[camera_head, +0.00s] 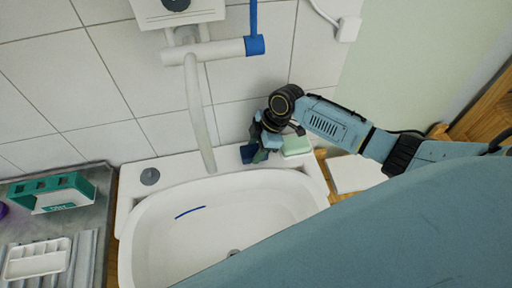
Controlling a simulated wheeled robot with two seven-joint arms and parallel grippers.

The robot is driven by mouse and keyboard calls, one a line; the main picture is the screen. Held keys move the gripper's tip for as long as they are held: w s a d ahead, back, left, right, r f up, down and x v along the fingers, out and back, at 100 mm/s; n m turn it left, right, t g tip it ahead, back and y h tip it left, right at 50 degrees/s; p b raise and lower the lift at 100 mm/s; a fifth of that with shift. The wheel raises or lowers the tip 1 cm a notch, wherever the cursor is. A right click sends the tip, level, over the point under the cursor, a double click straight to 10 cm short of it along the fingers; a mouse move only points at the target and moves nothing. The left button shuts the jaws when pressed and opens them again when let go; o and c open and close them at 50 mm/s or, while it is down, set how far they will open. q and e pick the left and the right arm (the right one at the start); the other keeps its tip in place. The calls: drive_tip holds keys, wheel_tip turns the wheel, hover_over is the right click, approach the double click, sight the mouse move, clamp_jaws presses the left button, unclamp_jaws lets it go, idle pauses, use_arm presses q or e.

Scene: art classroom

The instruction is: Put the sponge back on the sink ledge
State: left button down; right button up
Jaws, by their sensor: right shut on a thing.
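The white sink (165,235) has a flat ledge along its back, against the tiled wall. My right gripper (263,150) points down at the back right of this ledge. It is shut on a small dark blue piece (248,154), which seems to be the sponge. The fingers hide much of it, and I cannot tell whether it touches the ledge. A pale green block (296,145) lies on the ledge just right of the gripper. My left gripper is not in view.
A white tap spout (198,120) hangs over the basin, with a blue lever (254,45) above. A round grey fitting (149,176) sits on the ledge's left end. A green box (66,192) and white tray (37,260) stand left. The basin holds a blue mark.

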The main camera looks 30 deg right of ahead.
drive_tip(key=o, duration=0.4)
drive_tip(key=shift+f, duration=0.15)
drive_tip(key=o, duration=0.5)
drive_tip(key=shift+r, duration=0.25)
drive_tip(key=p+v, duration=0.1)
drive_tip(key=v, duration=1.1)
drive_tip(key=shift+f, duration=0.1)
